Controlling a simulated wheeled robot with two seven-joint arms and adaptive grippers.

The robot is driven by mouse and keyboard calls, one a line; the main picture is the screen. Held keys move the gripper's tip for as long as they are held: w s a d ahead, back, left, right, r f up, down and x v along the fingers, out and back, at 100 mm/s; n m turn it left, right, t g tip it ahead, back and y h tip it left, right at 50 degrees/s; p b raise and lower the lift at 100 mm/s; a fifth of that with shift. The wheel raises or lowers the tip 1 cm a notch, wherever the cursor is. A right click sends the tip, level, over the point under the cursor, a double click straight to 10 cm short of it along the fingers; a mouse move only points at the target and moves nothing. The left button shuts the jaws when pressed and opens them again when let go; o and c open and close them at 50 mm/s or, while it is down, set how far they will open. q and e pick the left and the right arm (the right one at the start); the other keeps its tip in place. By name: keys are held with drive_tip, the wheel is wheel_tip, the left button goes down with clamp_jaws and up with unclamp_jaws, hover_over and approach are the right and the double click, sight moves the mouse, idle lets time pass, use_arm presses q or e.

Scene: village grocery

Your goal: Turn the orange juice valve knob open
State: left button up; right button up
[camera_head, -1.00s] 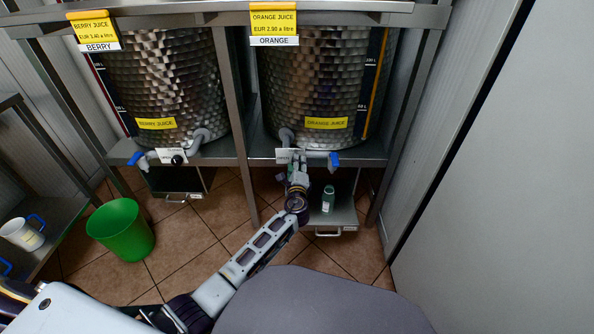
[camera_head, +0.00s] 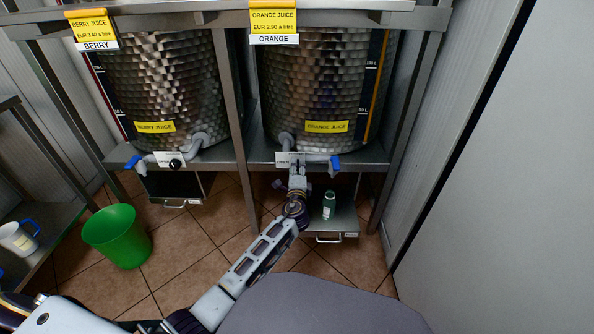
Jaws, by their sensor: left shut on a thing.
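The orange juice tank (camera_head: 313,90) stands on the shelf at the centre right, with a yellow orange juice label (camera_head: 327,127) on it. A white valve plate (camera_head: 290,159) sits at the shelf edge below its grey pipe. My left gripper (camera_head: 297,168) reaches up to this plate and is shut on the orange juice valve knob, which its fingers mostly hide. I cannot tell the knob's angle. A blue tap handle (camera_head: 335,164) is to the right of the plate. My right gripper is not in view.
The berry juice tank (camera_head: 165,85) has its own plate with a black knob (camera_head: 175,164) on the left. A green bottle (camera_head: 329,205) stands on the low tray (camera_head: 345,222) beside my left wrist. A green bucket (camera_head: 117,237) is on the floor; a white jug (camera_head: 17,239) is at left.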

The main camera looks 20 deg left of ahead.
use_arm(q)
drive_tip(key=o, duration=1)
drive_tip(key=shift+a, duration=0.15)
drive_tip(key=shift+o, duration=0.2)
drive_tip(key=v, duration=1.2)
drive_tip(key=shift+s, duration=0.1)
